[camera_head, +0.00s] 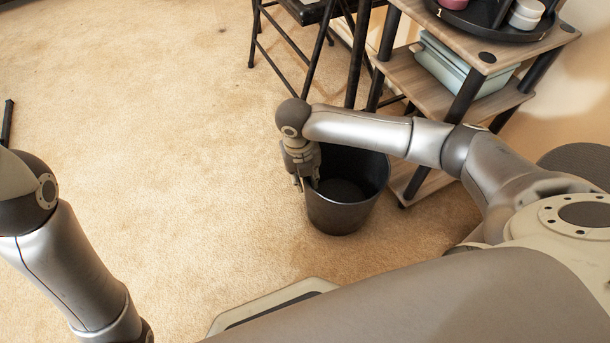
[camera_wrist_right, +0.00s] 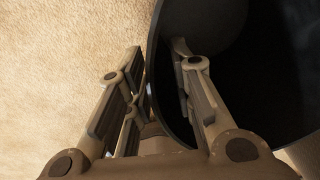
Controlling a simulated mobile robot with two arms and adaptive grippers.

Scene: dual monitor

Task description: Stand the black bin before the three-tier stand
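The black bin (camera_head: 345,208) stands upright on the carpet, its open top facing up, close beside the three-tier stand (camera_head: 452,38). The stand has wooden shelves on black posts and is at the upper right of the head view. My right gripper (camera_head: 307,183) points down at the bin's left rim. In the right wrist view, its fingers (camera_wrist_right: 160,62) are spread, one outside the bin (camera_wrist_right: 262,70) and one inside, with the rim between them. A gap shows between the outer finger and the wall. My left gripper is out of view; only the left arm shows.
A dark-legged folding stand or chair (camera_head: 292,40) is behind the bin. The wooden stand holds a black tray (camera_head: 480,22) with small jars and pale blue boxes (camera_head: 440,62). The carpet (camera_head: 150,120) to the left is wide and clear.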

